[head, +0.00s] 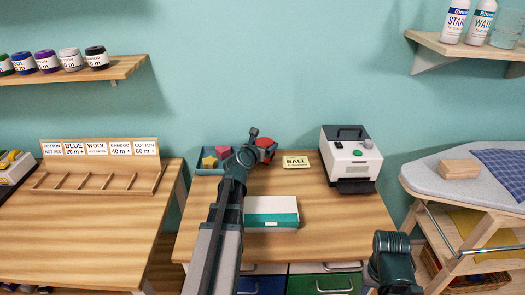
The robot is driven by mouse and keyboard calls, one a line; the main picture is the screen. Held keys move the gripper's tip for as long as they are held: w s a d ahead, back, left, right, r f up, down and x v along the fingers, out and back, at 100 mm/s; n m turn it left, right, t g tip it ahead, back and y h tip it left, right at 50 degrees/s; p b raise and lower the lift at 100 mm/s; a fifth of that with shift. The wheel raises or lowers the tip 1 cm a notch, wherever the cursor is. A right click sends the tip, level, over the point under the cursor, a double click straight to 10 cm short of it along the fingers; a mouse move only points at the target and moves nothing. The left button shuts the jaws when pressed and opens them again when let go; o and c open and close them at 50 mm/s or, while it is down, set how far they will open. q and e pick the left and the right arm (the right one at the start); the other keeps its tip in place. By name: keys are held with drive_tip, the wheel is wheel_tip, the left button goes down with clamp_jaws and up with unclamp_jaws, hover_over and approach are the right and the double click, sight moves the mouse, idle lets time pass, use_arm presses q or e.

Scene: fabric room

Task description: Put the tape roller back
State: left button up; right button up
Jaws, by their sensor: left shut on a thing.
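My left gripper (256,144) reaches over the back of the middle table. It is shut on a small red rounded thing (266,143), partly hidden by the gripper; I cannot tell for sure that this is the tape roller. The held thing is close to the tray and to the yellow BALL card (296,162). I cannot tell whether it touches the table. Part of my right arm shows at the lower right, but its gripper does not show.
A blue tray (200,171) with yellow and pink pieces stands left of my gripper. A white-and-green box (271,213) lies nearer. A white machine (350,158) stands at right. A wooden rack (95,180) is on the left table. The middle table's (335,220) front right is clear.

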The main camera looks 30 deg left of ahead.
use_arm(q)
drive_tip(key=shift+f, duration=0.25)
drive_tip(key=shift+d+r, duration=0.1)
drive_tip(key=shift+r, duration=0.05)
use_arm(e)
drive_tip(key=shift+f, duration=0.15)
use_arm(q)
drive_tip(key=shift+f, duration=0.25)
drive_tip(key=o, duration=1.3)
drive_tip(key=shift+r, duration=0.1)
use_arm(e)
drive_tip(key=shift+f, duration=0.15)
use_arm(q)
drive_tip(key=shift+r, duration=0.1)
